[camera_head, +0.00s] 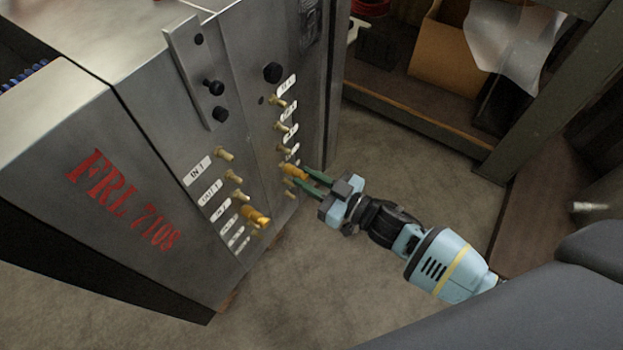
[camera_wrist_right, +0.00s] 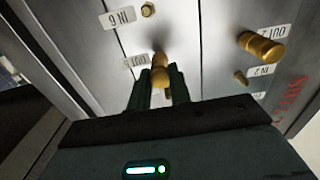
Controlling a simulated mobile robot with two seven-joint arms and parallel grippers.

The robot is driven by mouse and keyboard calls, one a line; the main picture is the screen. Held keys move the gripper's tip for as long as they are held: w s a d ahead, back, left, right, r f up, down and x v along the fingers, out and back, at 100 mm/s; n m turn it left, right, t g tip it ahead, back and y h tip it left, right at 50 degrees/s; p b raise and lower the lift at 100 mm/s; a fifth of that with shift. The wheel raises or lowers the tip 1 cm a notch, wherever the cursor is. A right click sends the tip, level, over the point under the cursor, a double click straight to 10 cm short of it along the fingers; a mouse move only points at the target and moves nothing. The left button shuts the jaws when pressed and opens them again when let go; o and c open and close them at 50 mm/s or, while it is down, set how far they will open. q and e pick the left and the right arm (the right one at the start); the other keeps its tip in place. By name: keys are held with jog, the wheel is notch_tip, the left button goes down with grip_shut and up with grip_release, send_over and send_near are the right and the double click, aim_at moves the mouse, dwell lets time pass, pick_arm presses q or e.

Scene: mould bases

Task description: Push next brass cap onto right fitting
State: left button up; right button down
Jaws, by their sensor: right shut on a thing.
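My right gripper (camera_head: 305,178) is shut on a brass cap (camera_head: 292,171) at the lower part of the right column of fittings. In the right wrist view the cap (camera_wrist_right: 160,72) sits between the green fingertips (camera_wrist_right: 159,84), against or very close to the panel beside a label. How far the cap covers the fitting is hidden. Another brass cap (camera_head: 256,216) is on a fitting low in the left column; it also shows in the right wrist view (camera_wrist_right: 262,47), beside the OUT 2 label. My left gripper is not in view.
The steel mould base (camera_head: 130,110) carries bare brass fittings above the held cap, such as one (camera_head: 282,127) in the right column. A bare fitting (camera_wrist_right: 240,77) is near the IN 2 label. A cardboard box (camera_head: 440,60) stands on a shelf behind. The floor right of the mould is clear.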

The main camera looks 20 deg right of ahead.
jog(key=shift+w+a, duration=0.25)
jog(key=shift+w, duration=0.15)
dwell(0.3)
jog(key=c, duration=0.8)
grip_release()
jog(key=shift+s+d, duration=0.1)
jog(key=shift+s, duration=0.05)
jog(key=p+v, duration=0.2)
jog(key=v, duration=0.4)
jog(key=shift+s+d+p, duration=0.2)
jog(key=shift+s+p, duration=0.1)
dwell(0.8)
